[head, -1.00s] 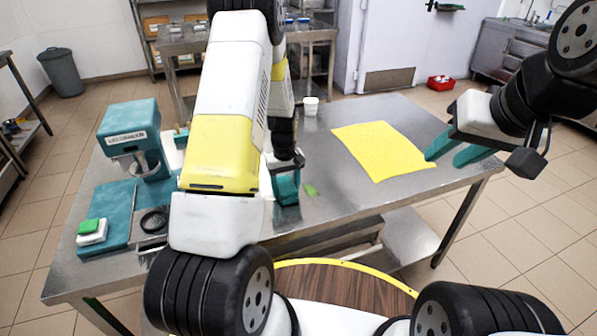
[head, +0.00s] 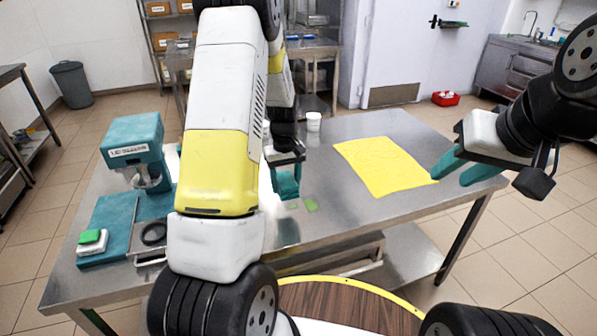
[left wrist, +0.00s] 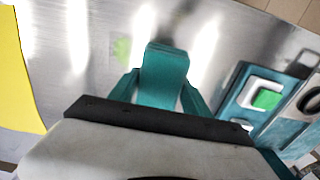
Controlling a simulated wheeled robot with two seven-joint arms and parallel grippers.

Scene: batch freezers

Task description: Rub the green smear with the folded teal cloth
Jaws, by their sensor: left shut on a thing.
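My left gripper (head: 286,178) is shut on the folded teal cloth (left wrist: 164,72), which sits between its fingers in the left wrist view. In the head view the cloth is hard to tell from the teal fingers. It appears held above the steel table, with a dim reflection below. The green smear (head: 310,205) lies on the tabletop just right of and below the gripper, with a fainter green patch to its left. The smear also shows as a pale blur in the left wrist view (left wrist: 122,50). My right gripper (head: 458,168) is open and empty near the table's right end.
A yellow sheet (head: 385,166) lies on the table at right, a white cup (head: 313,121) behind. A teal machine (head: 135,143) and a teal board (head: 92,233) with a green-topped white block (head: 92,241) stand at left. Bare steel lies in front of the smear.

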